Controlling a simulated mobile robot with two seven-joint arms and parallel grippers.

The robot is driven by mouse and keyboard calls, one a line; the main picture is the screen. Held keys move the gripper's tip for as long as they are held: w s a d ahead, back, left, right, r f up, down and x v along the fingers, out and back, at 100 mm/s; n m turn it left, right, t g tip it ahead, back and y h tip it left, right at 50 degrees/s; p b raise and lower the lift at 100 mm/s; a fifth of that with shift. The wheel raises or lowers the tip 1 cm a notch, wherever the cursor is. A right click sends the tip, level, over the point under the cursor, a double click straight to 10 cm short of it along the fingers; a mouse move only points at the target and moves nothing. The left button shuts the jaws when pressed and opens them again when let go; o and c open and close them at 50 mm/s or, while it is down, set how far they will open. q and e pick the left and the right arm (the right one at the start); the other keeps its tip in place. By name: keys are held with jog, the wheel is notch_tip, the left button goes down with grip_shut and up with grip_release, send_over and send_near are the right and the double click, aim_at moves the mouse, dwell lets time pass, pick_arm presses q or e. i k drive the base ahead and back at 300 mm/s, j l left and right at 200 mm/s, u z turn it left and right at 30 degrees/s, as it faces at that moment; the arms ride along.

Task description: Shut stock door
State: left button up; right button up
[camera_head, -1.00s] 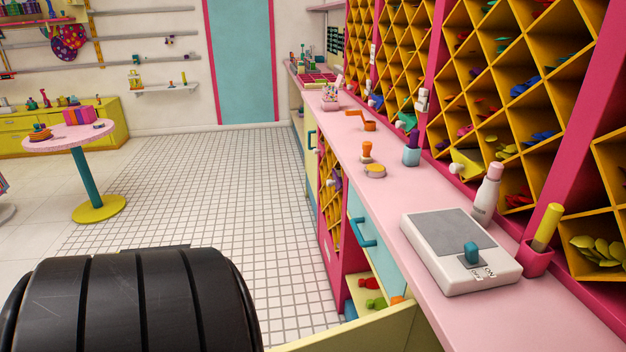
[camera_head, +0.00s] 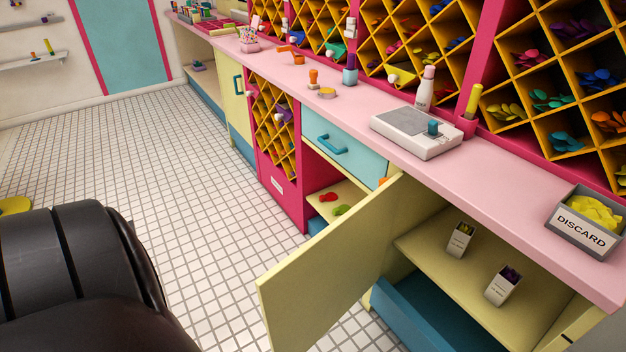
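A pale yellow cabinet door (camera_head: 325,272) stands wide open under the pink counter, swung out over the tiled floor. It partly hides the compartment to its left. The cabinet behind it shows a pale yellow shelf (camera_head: 432,240) with two small labelled boxes, one (camera_head: 460,240) near the middle and one (camera_head: 503,285) nearer the front. Below the shelf is a blue lower part (camera_head: 430,318). No handle shows on the side of the door that I see. Neither of my grippers is in view.
The pink counter (camera_head: 500,185) runs along the right, with a white switch box (camera_head: 416,132) and a grey DISCARD bin (camera_head: 586,221) on it. A blue drawer (camera_head: 345,145) sits left of the door. Tiled floor (camera_head: 170,180) is clear left of the door.

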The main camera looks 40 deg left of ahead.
aim_at(304, 295)
jog(key=k+j+z, duration=0.15)
jog(key=j, duration=0.25)
jog(key=k+j+z, duration=0.1)
jog(key=j, duration=0.3)
jog(key=k+j+z, duration=0.15)
jog(key=j, duration=0.25)
jog(key=k+j+z, duration=0.15)
jog(key=j, duration=0.2)
jog(key=k+j+z, duration=0.1)
jog(key=k+j, duration=0.15)
jog(key=j, duration=0.1)
